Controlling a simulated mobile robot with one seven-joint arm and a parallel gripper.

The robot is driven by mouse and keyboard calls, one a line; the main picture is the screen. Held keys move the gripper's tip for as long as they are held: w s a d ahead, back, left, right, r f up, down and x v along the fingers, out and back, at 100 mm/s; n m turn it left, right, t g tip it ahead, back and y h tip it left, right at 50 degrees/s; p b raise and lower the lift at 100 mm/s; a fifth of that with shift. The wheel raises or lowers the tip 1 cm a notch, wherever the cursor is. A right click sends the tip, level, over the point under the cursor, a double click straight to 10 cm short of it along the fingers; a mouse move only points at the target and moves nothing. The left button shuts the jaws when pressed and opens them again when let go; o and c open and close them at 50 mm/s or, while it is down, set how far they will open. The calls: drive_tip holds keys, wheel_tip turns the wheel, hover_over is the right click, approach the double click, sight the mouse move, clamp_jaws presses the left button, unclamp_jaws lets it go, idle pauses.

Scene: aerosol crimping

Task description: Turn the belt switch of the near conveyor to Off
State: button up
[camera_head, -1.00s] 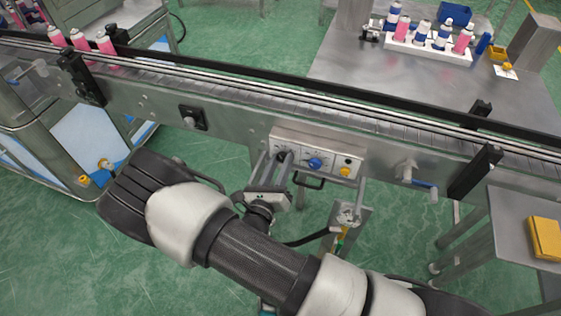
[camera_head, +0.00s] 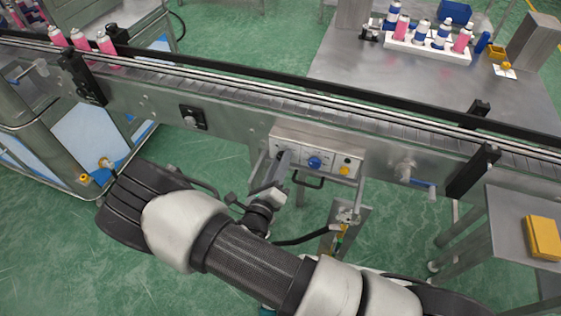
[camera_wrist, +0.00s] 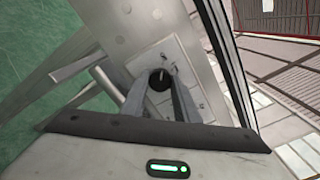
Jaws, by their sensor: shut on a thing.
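The belt switch (camera_wrist: 160,77) is a black round knob with a pale mark, on the control panel of the near conveyor. My gripper (camera_wrist: 160,90) is shut on it, with one finger on each side in the wrist view. To the right on this panel are a blue knob (camera_head: 314,162) and a yellow button (camera_head: 345,170).
The near conveyor (camera_head: 240,146) runs across the view, with pink spray cans (camera_head: 80,40) at its left end. A black handle (camera_head: 309,182) is below the panel. A blue-handled valve (camera_head: 420,183) is to the right. A side table with a yellow box (camera_head: 543,238) stands at right.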

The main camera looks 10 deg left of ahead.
drive_tip(key=o, duration=1.1)
drive_tip(key=shift+c, duration=0.2)
drive_tip(key=shift+s, duration=0.15)
drive_tip(key=s+a, duration=0.1)
drive_tip(key=s, duration=1.6)
drive_tip(key=shift+a+b, duration=0.15)
drive_tip(key=shift+b, duration=0.2)
